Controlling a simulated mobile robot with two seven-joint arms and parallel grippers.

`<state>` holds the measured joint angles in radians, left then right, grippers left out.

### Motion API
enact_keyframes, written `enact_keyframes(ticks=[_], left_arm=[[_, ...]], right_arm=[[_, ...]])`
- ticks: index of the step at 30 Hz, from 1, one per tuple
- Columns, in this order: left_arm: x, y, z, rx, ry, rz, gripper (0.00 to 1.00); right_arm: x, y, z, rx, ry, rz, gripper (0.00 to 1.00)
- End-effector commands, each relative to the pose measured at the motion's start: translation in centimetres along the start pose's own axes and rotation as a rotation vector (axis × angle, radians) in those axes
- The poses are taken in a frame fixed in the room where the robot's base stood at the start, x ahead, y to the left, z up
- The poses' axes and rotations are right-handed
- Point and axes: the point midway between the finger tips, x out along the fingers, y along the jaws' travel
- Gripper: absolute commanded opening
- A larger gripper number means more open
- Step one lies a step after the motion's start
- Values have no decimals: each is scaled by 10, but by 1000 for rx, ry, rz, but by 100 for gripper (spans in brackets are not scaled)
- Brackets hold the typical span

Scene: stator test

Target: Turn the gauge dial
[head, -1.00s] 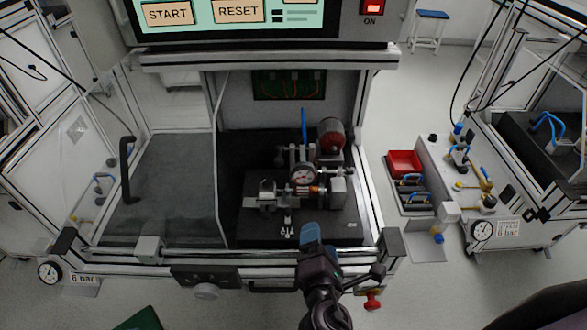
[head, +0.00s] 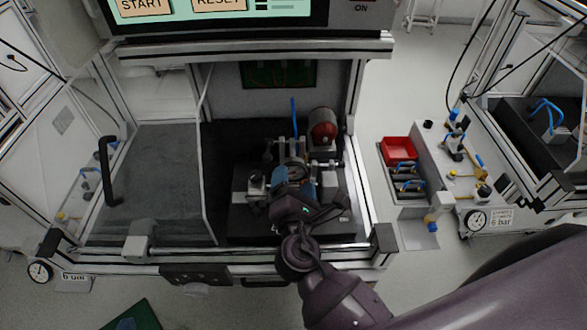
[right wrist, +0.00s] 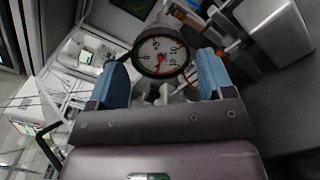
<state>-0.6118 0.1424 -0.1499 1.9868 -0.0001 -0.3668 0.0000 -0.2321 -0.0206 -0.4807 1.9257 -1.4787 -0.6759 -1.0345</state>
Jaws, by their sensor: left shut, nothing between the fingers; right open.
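The gauge dial (right wrist: 160,55) has a round white face, a dark rim and a red needle. It faces me in the right wrist view, just beyond the fingertips. My right gripper (right wrist: 163,72) is open, with one blue finger to each side of the dial's lower part; contact cannot be told. In the head view this gripper (head: 292,181) is over the front of the fixture and covers most of the dial.
The fixture stands inside a framed test bench with a red-capped motor (head: 323,130) behind the dial. Metal posts and a front rail (head: 190,262) bound the opening. A red bin (head: 399,150) is outside to the right.

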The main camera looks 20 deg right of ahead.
Motion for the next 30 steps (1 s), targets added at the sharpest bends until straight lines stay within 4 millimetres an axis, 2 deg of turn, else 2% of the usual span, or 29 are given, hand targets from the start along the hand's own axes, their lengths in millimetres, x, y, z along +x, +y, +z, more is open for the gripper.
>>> enact_keyframes(ticks=[3,7,18,19,25,30], left_arm=[[-1,0,-1,0,-3,0,0],[-1,0,-2,0,-1,0,0],[0,0,-5,1,4,1,0],[0,0,-5,1,4,1,0],[0,0,-5,1,4,1,0],[0,0,-6,1,3,1,0]], right_arm=[[16,1,0,0,0,0,74],[26,0,0,0,-1,0,74],[30,-1,0,0,1,-1,74],[30,-1,0,0,1,-1,73],[30,-1,0,0,1,-1,42],[30,0,0,-6,1,-1,40]])
